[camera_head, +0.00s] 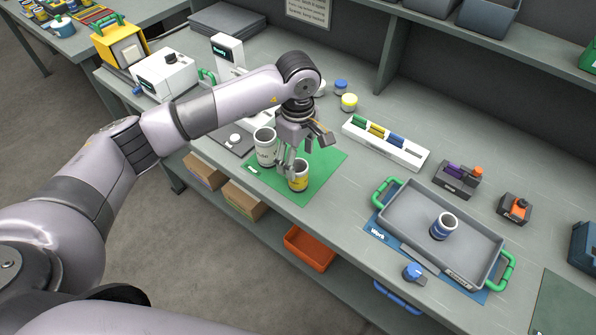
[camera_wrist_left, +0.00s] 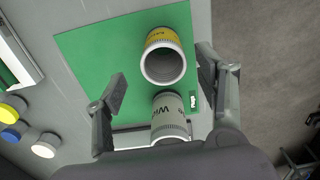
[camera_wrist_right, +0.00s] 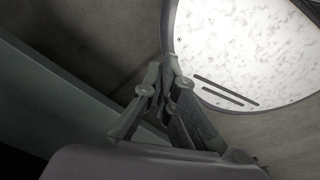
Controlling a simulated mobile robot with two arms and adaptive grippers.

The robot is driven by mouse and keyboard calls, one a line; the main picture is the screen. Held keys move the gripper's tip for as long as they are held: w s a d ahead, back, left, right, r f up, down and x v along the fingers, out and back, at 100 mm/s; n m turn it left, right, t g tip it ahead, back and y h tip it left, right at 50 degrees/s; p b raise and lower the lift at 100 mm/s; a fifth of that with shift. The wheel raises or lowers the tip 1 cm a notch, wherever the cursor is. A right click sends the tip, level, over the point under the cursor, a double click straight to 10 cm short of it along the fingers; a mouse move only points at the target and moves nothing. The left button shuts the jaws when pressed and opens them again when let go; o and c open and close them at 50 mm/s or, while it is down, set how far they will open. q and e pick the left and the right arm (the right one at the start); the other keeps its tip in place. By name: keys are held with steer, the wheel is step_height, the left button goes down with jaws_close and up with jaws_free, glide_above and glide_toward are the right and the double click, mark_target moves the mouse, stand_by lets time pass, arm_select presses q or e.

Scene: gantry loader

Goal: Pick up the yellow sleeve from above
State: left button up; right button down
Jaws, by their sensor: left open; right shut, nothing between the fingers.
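The yellow sleeve (camera_head: 299,177) is a short hollow cylinder, yellow with a white rim, standing upright on the green mat (camera_head: 325,164). In the left wrist view the yellow sleeve (camera_wrist_left: 163,58) shows its open top. My left gripper (camera_head: 293,160) points down just above it, its fingers close to the sleeve's rim in the head view. In the left wrist view the left gripper (camera_wrist_left: 163,83) is open, with its fingers spread wide to either side. A white sleeve (camera_head: 265,146) stands close to the yellow one. My right gripper (camera_wrist_right: 165,100) is shut and empty, away from the mat.
A grey tray (camera_head: 400,205) with green handles holds a blue sleeve (camera_head: 443,226) to the right. A white rack (camera_head: 386,147) with coloured pieces stands behind the mat. Small yellow (camera_head: 349,102) and blue (camera_head: 341,87) capped items stand further back.

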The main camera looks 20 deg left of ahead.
mark_target(298, 170)
arm_select(q)
steer(key=shift+s+f, duration=0.1)
steer(key=shift+f, duration=0.15)
steer(key=f, duration=0.1)
steer(key=f+p, duration=0.2)
steer(key=shift+s+d+f, duration=0.2)
steer(key=shift+s+f, duration=0.05)
steer(key=shift+f, duration=0.65)
arm_select(e)
steer(key=shift+s+d+r, duration=0.1)
steer(key=shift+s+r, duration=0.3)
steer(key=shift+r, duration=0.25)
steer(key=shift+s+d+r, duration=0.1)
steer(key=shift+s+r, duration=0.3)
steer(key=shift+r, duration=0.2)
arm_select(q)
steer(key=shift+c, duration=0.4)
steer(key=c, duration=0.4)
steer(key=shift+w, duration=0.1)
jaws_close()
arm_select(e)
steer(key=shift+w+a, duration=0.2)
steer(key=shift+w, duration=0.15)
